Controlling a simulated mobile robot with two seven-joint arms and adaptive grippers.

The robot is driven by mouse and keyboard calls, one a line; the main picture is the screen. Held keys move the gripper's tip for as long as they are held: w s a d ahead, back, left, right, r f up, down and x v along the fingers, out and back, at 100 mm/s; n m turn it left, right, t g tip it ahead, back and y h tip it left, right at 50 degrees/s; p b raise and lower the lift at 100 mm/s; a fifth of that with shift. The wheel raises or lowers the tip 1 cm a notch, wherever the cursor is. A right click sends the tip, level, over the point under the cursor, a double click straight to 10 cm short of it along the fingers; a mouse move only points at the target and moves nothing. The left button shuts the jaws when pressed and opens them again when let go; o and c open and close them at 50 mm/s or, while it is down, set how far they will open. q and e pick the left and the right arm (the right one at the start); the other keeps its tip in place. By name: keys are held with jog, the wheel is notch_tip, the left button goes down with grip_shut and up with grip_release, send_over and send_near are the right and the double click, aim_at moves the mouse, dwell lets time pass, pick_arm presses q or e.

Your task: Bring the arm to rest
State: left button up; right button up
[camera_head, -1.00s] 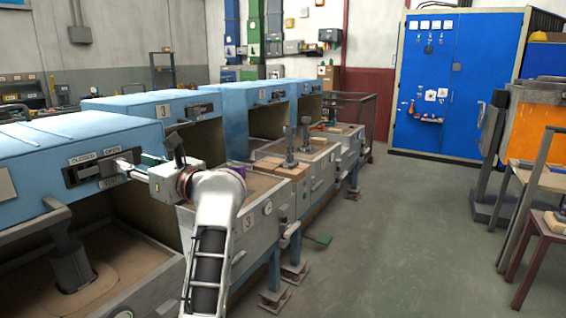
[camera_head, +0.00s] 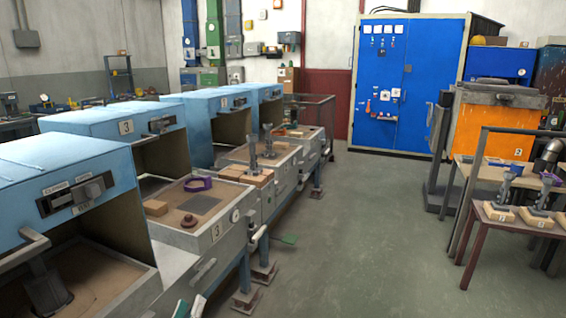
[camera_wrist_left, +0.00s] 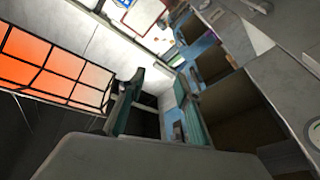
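My left gripper (camera_head: 189,308) shows only as two teal fingertips at the bottom edge of the head view, with a gap between them. It is in front of the nearest blue furnace and away from its switch panel (camera_head: 78,195). In the left wrist view, my left gripper (camera_wrist_left: 158,92) has its two teal fingers spread apart with nothing between them. The rest of my left arm is out of the head view. My right gripper is in neither view.
Blue box furnaces with sand trays (camera_head: 205,228) line the left side, their handles and edges sticking out. A blue cabinet (camera_head: 408,85) stands at the back. An orange furnace (camera_head: 490,130) and a table (camera_head: 485,212) with parts stand right. The middle floor is clear.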

pick_arm(q)
jog(key=s+d+f+m+g+p, duration=0.1)
jog(key=s+f+m+g, duration=0.8)
jog(key=s+f, duration=1.3)
jog(key=shift+s+d+f+m+g+h+p, duration=0.3)
jog(key=shift+s+m+g+h+p, duration=0.15)
jog(key=shift+s+p, duration=0.35)
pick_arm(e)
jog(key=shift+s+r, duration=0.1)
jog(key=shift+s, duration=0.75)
